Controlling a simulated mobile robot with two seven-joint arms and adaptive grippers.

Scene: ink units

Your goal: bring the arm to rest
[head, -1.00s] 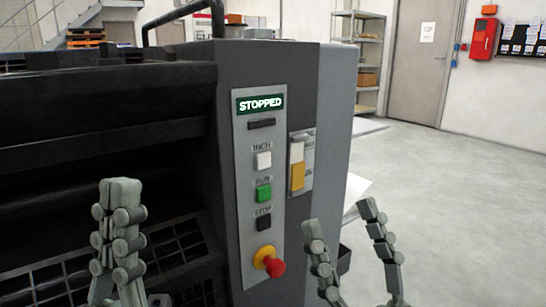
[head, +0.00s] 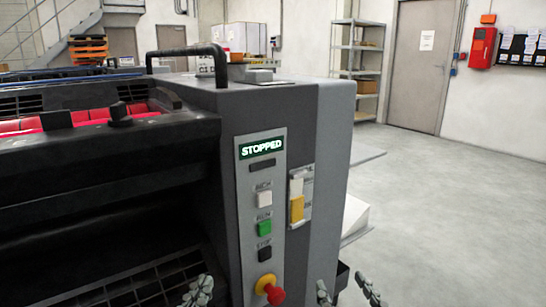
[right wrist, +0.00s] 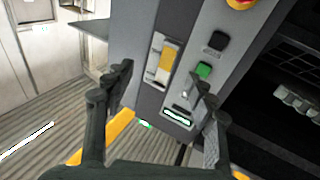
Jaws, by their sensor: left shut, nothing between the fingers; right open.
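My left gripper (head: 199,291) shows only its tip at the bottom edge of the head view, in front of the machine's dark lower grille. Its fingers are together and hold nothing. My right gripper (head: 348,291) is at the bottom edge, right of the control panel (head: 243,215), with its fingers apart and empty. In the right wrist view its open fingers (right wrist: 158,97) spread before the panel, which appears upside down. The arms are mostly out of the head view.
The grey press (head: 335,130) fills the left and middle. Its display (head: 262,146) reads STOPPED. A red stop knob (head: 269,287) protrudes low on the panel. Red rollers (head: 85,116) show on top. Open floor (head: 450,220) lies to the right.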

